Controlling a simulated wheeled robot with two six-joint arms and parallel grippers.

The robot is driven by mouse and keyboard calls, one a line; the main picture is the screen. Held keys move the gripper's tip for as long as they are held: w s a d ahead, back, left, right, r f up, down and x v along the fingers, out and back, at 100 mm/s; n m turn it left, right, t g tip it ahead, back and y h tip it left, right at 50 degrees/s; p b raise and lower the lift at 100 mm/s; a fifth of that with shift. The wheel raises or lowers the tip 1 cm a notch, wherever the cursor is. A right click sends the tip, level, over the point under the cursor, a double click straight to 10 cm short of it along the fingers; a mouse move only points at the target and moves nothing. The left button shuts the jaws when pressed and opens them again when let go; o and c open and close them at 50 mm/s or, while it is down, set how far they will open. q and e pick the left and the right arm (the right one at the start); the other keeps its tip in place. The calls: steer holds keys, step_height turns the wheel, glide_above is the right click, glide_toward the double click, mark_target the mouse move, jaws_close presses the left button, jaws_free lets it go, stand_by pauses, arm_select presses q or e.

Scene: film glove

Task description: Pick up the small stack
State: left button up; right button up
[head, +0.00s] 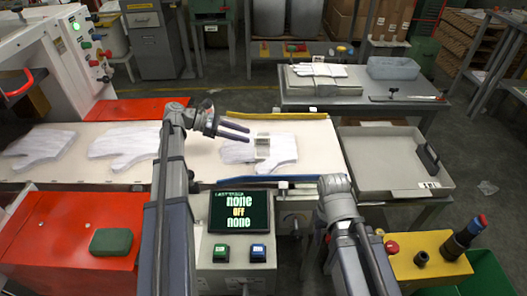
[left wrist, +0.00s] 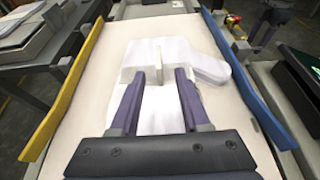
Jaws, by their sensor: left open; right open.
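A small stack of white glove-shaped film (head: 283,150) lies flat on the near-right end of the cream belt. A pale band with an upright tab (head: 262,147) sits across its middle; it also shows in the left wrist view (left wrist: 158,64). My left gripper (head: 248,133) is open and empty above the stack. In the left wrist view its two fingers (left wrist: 160,72) point at the band from above the stack, set apart with the tab between their lines. I cannot tell if they touch the stack. My right arm shows in the head view, but its gripper does not.
More white gloves (head: 123,146) lie on the belt at left. A yellow rail (head: 278,115) and a blue rail (head: 290,182) flank the belt end. A grey tray (head: 385,178) stands at right. Another banded stack (head: 318,70) lies on the back table.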

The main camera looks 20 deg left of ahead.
mark_target(264, 139)
arm_select(q)
steer(key=shift+b+x, duration=0.5)
steer(key=shift+x, duration=0.7)
steer(key=shift+r+b+x, duration=0.2)
steer(key=shift+b+x, duration=0.55)
steer(key=shift+x, duration=2.05)
jaws_close()
